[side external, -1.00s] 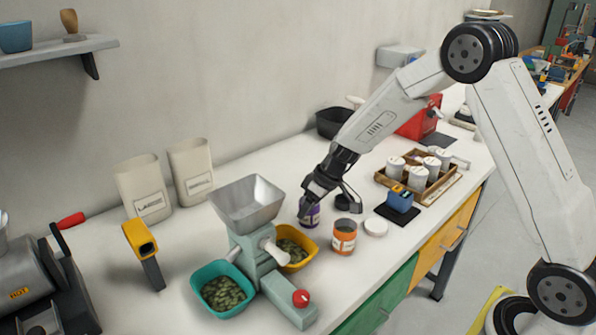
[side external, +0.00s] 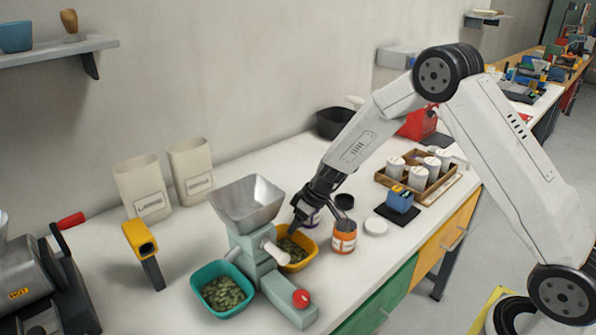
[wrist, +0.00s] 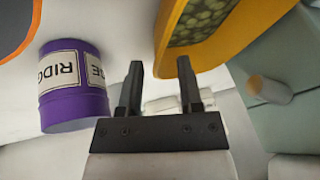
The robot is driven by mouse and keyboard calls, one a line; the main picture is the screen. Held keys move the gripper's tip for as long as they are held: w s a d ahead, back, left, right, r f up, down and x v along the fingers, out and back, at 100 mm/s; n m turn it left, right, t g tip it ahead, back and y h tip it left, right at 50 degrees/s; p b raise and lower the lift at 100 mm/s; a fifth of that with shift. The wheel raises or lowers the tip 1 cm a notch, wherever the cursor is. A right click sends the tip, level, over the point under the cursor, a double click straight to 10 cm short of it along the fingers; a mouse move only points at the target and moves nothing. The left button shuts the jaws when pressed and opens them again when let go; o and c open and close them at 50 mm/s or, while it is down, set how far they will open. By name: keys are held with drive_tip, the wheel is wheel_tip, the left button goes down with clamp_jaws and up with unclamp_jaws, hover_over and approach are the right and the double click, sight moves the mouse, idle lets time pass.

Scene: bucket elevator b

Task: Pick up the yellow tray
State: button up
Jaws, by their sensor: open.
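The yellow tray (side external: 301,262) holds green pellets and sits on the white bench at the right side of the teal grinder (side external: 255,245). In the wrist view the tray (wrist: 168,42) is at the top, with its near wall by the right fingertip. My gripper (wrist: 158,75) is open and empty; whether its right finger touches the tray wall I cannot tell. In the side view my gripper (side external: 305,222) is just above and behind the tray's far edge, partly hiding it.
A purple jar (wrist: 72,90) stands close to the left finger. A teal tray (side external: 222,311) of pellets sits on the grinder's other side.

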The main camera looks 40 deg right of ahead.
drive_tip(key=shift+x, duration=1)
clamp_jaws()
idle(1.0)
